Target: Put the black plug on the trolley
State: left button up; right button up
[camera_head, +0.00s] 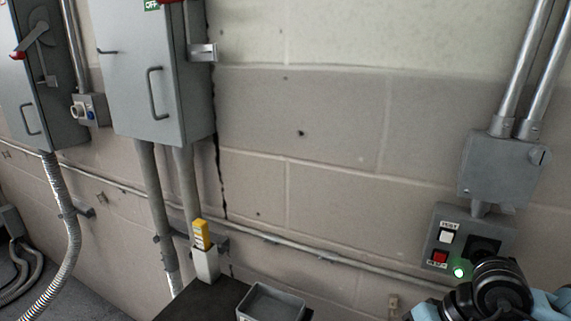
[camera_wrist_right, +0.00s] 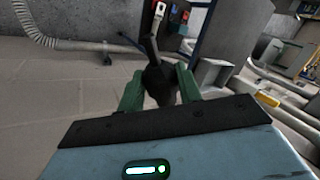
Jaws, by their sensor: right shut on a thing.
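My right gripper, light blue at the bottom edge there, is shut on the plug. In the right wrist view, the green fingers of my right gripper (camera_wrist_right: 160,87) stand on both sides of the dark plug (camera_wrist_right: 158,76). The trolley's dark top (camera_head: 208,300) shows at the bottom of the head view, left of the plug and well apart from it. Most of the trolley is cut off. My left gripper is out of view.
A grey tray (camera_head: 268,303) and a pale holder (camera_head: 206,266) with a yellow device (camera_head: 201,235) stand on the trolley. The grey box (camera_head: 443,228) has a dark socket (camera_head: 483,249), buttons and a lit green lamp (camera_head: 460,272). Cabinets and conduits line the wall.

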jog(key=shift+a+f, duration=0.1)
jog(key=shift+a, duration=0.25)
jog(key=shift+s+a+f, duration=0.1)
jog(key=shift+f, duration=0.05)
dwell(0.3)
